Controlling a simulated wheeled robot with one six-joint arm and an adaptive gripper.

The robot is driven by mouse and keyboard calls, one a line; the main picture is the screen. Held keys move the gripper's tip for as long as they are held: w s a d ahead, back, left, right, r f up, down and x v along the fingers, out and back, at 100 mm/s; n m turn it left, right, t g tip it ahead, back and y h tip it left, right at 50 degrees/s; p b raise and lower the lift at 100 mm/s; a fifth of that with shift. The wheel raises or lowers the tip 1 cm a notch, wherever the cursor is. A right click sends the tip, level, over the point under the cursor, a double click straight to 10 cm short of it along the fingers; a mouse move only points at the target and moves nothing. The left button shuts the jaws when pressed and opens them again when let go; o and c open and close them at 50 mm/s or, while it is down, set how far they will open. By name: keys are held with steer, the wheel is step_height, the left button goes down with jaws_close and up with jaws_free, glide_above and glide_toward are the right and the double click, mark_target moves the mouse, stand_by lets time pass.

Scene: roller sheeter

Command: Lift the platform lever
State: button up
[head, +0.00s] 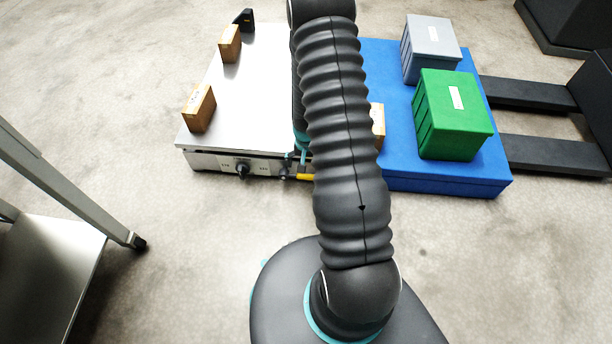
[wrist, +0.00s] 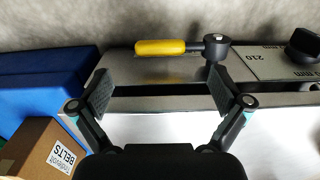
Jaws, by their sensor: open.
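The platform lever (wrist: 160,47) has a yellow handle on a black pivot and lies along the metal front panel of the sheeter. In the head view its yellow end (head: 305,177) shows just left of my arm. My gripper (wrist: 161,87) is open, its fingers spread wide to either side of the handle's length. The handle sits ahead of the fingertips in the wrist view. I cannot tell whether they touch it. In the head view my arm hides most of the gripper. The silver platform (head: 245,95) extends behind the panel.
A black knob (head: 242,169) sits on the panel left of the lever. Wooden-looking blocks (head: 199,108) stand on the platform. A blue platform (head: 440,182) on the right bears a green crate (head: 452,115) and a grey crate (head: 430,48). A cardboard box (wrist: 45,150) is near my gripper.

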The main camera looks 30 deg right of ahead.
mark_target(306, 177)
step_height(306, 177, down, 7)
steer(key=shift+r+b, duration=0.15)
steer(key=shift+b, duration=0.15)
steer(key=c, duration=1.3)
steer(key=shift+s, duration=0.1)
steer(key=c, duration=0.3)
steer(key=shift+c, duration=0.3)
